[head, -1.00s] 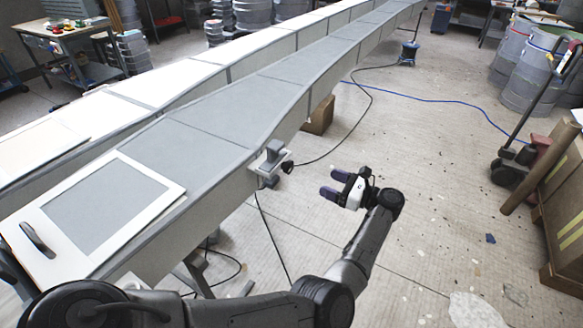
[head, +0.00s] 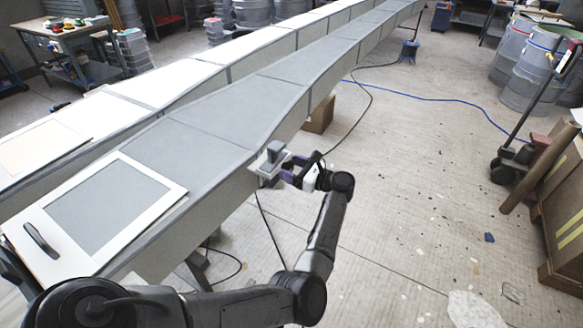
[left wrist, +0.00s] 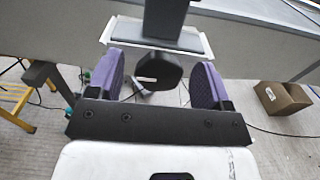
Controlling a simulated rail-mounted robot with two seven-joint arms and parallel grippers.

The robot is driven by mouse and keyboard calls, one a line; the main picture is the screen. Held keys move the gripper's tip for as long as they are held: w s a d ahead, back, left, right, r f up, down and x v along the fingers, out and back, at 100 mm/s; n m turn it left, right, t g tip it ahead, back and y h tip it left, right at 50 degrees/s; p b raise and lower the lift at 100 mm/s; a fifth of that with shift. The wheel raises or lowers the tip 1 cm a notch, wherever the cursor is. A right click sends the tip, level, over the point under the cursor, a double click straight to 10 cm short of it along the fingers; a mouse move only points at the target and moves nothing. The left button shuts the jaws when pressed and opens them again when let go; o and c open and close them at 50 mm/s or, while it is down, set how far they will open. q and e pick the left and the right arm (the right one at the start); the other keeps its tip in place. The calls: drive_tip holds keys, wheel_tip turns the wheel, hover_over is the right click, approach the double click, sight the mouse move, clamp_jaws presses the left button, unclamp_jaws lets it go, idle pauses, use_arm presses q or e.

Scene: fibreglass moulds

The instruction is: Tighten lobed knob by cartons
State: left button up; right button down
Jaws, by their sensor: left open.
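The dark lobed knob (left wrist: 160,71), with a white mark on its face, sits below a grey clamp block (left wrist: 165,17) on the mould's side in the left wrist view. The clamp also shows at the mould's edge in the head view (head: 273,153); there the knob is hidden by my gripper. My left gripper (head: 288,171) is open at the clamp. Its purple fingers stand on either side of the knob, with gaps visible between them and it. My right gripper is not in view.
A brown carton (head: 319,115) stands on the floor beside the long grey mould (head: 215,108) and shows right in the wrist view (left wrist: 283,98). Black cables hang and run over the floor. Open floor lies to the right, with a pallet truck (head: 518,160) beyond.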

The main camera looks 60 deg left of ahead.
use_arm(q)
drive_tip(key=shift+s+a, duration=0.15)
drive_tip(key=shift+c, duration=0.2)
drive_tip(key=c, duration=0.9)
